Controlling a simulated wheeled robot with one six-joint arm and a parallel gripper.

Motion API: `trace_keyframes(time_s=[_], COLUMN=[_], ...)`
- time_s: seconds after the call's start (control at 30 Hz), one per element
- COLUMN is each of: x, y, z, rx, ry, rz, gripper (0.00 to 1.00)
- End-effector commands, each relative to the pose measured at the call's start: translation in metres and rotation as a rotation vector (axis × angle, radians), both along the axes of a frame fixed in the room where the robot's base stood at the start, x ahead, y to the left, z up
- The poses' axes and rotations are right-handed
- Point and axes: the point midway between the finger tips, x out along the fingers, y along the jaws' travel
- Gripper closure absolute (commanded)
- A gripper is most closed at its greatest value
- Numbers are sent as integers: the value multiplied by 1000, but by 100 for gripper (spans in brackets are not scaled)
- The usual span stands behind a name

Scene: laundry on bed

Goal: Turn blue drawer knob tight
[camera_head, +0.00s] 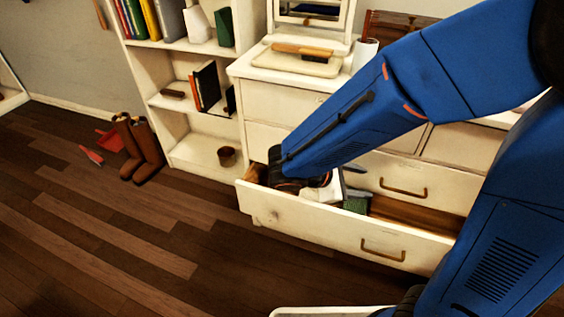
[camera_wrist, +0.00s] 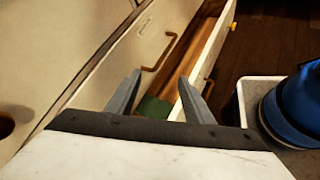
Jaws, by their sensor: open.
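No blue knob can be made out in either view. The open drawer (camera_head: 300,222) has a white front with a brass handle (camera_head: 383,251) and a small dark mark near its left end. My gripper (camera_head: 349,180) is over the left part of this drawer, partly hidden by my arm. In the wrist view my gripper (camera_wrist: 160,75) has its two grey fingers apart with nothing held between them. The drawer's white front (camera_wrist: 205,62) lies just beyond the right finger. A green item (camera_head: 356,203) in the drawer also shows in the wrist view (camera_wrist: 153,108).
The white dresser (camera_head: 275,97) has a closed drawer with a brass handle (camera_head: 403,190) just above. A white bookshelf (camera_head: 190,150) stands to the left, with a brown pot (camera_head: 227,156) at its bottom. Brown boots (camera_head: 146,150) stand on the floor. The front left floor is clear.

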Motion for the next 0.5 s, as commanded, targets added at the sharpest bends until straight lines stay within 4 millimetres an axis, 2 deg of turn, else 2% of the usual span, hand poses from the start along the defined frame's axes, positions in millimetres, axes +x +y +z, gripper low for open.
trace_keyframes(time_s=[0.23, 0.5], x=[20, 32], y=[52, 118], z=[-14, -32], rx=[-190, -386], ry=[23, 21], rz=[218, 458], gripper=[53, 53])
